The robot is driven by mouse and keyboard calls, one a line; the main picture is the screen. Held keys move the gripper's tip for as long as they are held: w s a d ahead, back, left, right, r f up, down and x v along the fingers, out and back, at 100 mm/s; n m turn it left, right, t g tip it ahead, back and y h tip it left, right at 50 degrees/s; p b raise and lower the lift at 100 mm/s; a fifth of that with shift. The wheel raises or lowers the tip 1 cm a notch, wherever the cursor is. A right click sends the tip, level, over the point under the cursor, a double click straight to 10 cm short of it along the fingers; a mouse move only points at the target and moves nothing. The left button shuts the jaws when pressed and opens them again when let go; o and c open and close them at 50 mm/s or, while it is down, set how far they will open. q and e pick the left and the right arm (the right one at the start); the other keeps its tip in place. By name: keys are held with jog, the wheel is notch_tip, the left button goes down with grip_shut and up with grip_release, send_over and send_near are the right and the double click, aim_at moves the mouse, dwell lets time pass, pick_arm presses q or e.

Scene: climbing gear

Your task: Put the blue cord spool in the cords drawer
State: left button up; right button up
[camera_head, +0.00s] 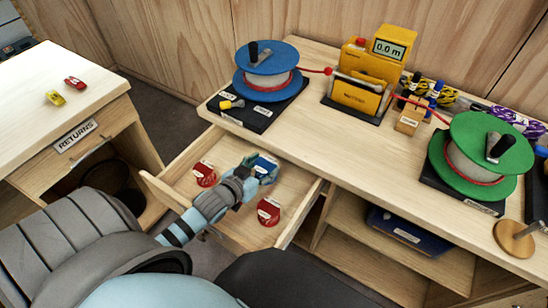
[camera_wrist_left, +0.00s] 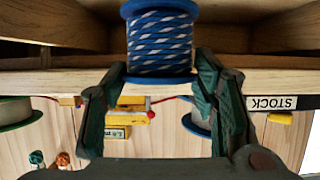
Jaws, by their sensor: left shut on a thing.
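The blue cord spool (camera_head: 264,163) is between the fingertips of my left gripper (camera_head: 258,174), over the open drawer (camera_head: 188,150). In the left wrist view the spool (camera_wrist_left: 160,42) shows blue and white cord and a blue rim, with the gripper fingers (camera_wrist_left: 162,85) shut on it at either side. Two red spools, one at the left (camera_head: 205,174) and one nearer the front (camera_head: 268,211), sit on the drawer floor. I cannot tell whether the blue spool touches the drawer floor. No label shows on the drawer front. My right gripper is not in view.
A blue reel (camera_head: 267,68), a yellow meter (camera_head: 362,90) and a green reel (camera_head: 480,155) stand on the bench above the drawer. The returns table (camera_head: 60,120) is at the left. A blue case (camera_head: 408,232) lies on the shelf at the right.

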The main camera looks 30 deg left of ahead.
pick_arm(q)
jog(key=f+b, duration=0.2)
jog(key=f, duration=0.3)
jog(key=shift+w, duration=0.2)
jog(key=w+b, duration=0.2)
jog(key=w, duration=0.5)
jog(key=shift+w+f+b, duration=0.15)
jog(key=shift+f+b, duration=0.2)
jog(key=shift+f, duration=0.2)
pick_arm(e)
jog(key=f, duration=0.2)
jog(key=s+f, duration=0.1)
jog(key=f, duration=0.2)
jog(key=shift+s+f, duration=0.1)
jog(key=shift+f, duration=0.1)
pick_arm(q)
jog(key=shift+f, duration=0.1)
jog(key=o, duration=1.2)
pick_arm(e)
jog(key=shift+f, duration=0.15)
